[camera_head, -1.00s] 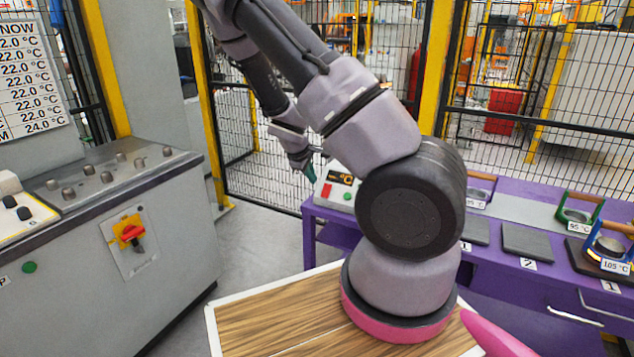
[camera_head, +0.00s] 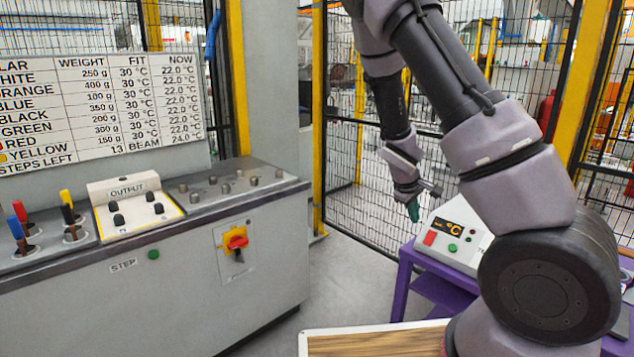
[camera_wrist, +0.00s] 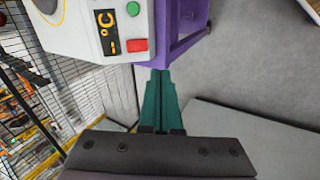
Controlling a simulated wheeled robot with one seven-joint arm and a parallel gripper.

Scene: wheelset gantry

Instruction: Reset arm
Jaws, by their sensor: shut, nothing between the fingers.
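My arm stands folded on its base at the right of the head view, with its upper links raised. My gripper (camera_head: 413,210) hangs at the end of the arm, pointing down, with green fingers. It is in the air in front of the mesh fence, to the left of the white °C box. In the wrist view its green fingers (camera_wrist: 161,88) lie close together with nothing between them. The purple table corner and the white box show beyond the fingertips there.
The white box (camera_head: 455,235) with red and green buttons sits on the purple table (camera_head: 408,285). A grey control cabinet (camera_head: 180,275) with levers, knobs and a red rotary switch (camera_head: 236,240) stands at left. A weight and temperature board (camera_head: 100,105) is above it. Grey floor (camera_head: 345,275) lies clear between cabinet and table.

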